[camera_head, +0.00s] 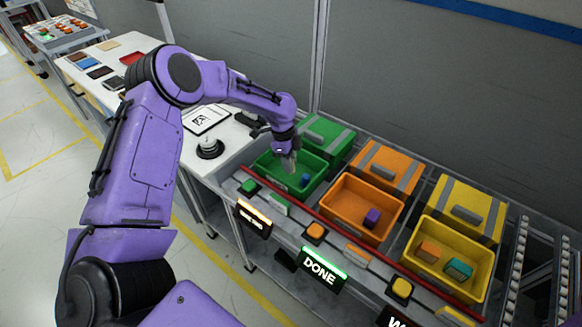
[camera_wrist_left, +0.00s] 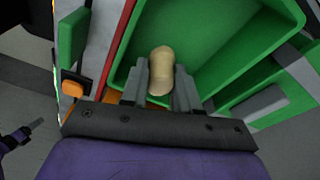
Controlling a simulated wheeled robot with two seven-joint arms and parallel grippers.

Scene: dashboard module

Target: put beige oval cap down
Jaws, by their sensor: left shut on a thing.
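The beige oval cap (camera_wrist_left: 161,70) is between the grey fingers of my left gripper (camera_wrist_left: 161,82) in the left wrist view. The fingers are shut on it, and it stands out past their tips over the green bin (camera_wrist_left: 135,25). In the head view my left gripper (camera_head: 289,164) reaches down into the green bin (camera_head: 262,177), and I cannot make out the cap there. A small blue piece (camera_head: 305,180) lies in that bin. A small purple and black part with a grey tip (camera_wrist_left: 30,128), perhaps my right gripper, shows at the left wrist view's edge.
An orange bin (camera_head: 341,215) with a purple piece (camera_head: 372,217) and a yellow bin (camera_head: 462,292) with orange and teal pieces stand to the right. A red rail (camera_head: 330,223) and buttons run along the front. Lidded boxes stand behind the bins.

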